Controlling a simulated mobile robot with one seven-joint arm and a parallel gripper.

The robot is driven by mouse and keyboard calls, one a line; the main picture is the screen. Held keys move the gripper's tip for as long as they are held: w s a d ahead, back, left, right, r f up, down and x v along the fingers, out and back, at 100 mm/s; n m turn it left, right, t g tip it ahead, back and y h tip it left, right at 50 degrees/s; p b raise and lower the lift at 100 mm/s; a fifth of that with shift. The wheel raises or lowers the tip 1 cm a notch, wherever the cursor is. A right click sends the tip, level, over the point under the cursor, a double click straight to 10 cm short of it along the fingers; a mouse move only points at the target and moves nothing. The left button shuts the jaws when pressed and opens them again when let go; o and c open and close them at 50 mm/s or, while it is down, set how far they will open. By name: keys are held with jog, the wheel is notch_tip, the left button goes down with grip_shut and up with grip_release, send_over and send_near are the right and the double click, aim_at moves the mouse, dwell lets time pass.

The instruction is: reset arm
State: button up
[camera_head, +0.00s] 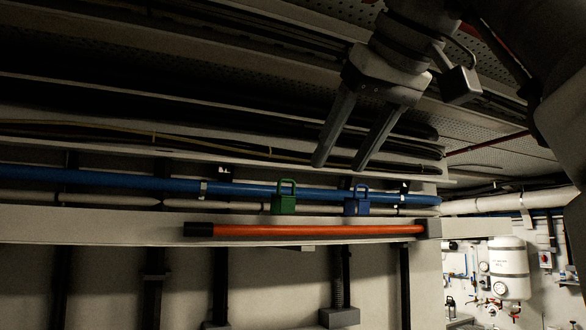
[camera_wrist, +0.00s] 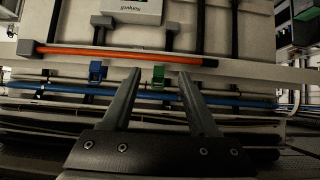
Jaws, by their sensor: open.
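My gripper (camera_head: 344,165) is open and empty in the head view, its two fingers pointing down in front of the pipes and cable trays. In the wrist view my gripper (camera_wrist: 160,72) shows its two fingers spread apart, with nothing between them. A green padlock (camera_head: 284,198) and a blue padlock (camera_head: 357,201) stand on the ledge below the fingers in the head view. The wrist view also shows the green padlock (camera_wrist: 158,78) beyond the fingertips and the blue padlock (camera_wrist: 97,72) left of the left fingertip. Neither padlock is held.
A red-orange bar (camera_head: 310,230) with a black end runs along the beam below the padlocks. A blue pipe (camera_head: 110,181) runs behind them. Perforated trays hang overhead. A white tank (camera_head: 508,268) hangs on the far wall at lower right.

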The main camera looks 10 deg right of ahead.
jog(key=shift+f, duration=0.1)
dwell(0.4)
notch_tip(320, 180, down, 23)
jog(key=w+d+m+g+h+b, duration=0.1)
jog(key=d+m+g+b, duration=0.1)
jog(key=m+b, duration=0.1)
jog(key=s+f+g, duration=0.1)
jog(key=s+f, duration=0.2)
jog(key=f, duration=0.7)
jog(key=s+f+g+h+b, duration=0.1)
jog(key=s+f, duration=0.2)
jog(key=f, duration=0.7)
jog(key=s+f+h+b, duration=0.1)
jog(key=s+f, duration=0.2)
jog(key=f, duration=0.7)
jog(key=shift+f+g, duration=0.3)
jog(key=shift+g, duration=0.1)
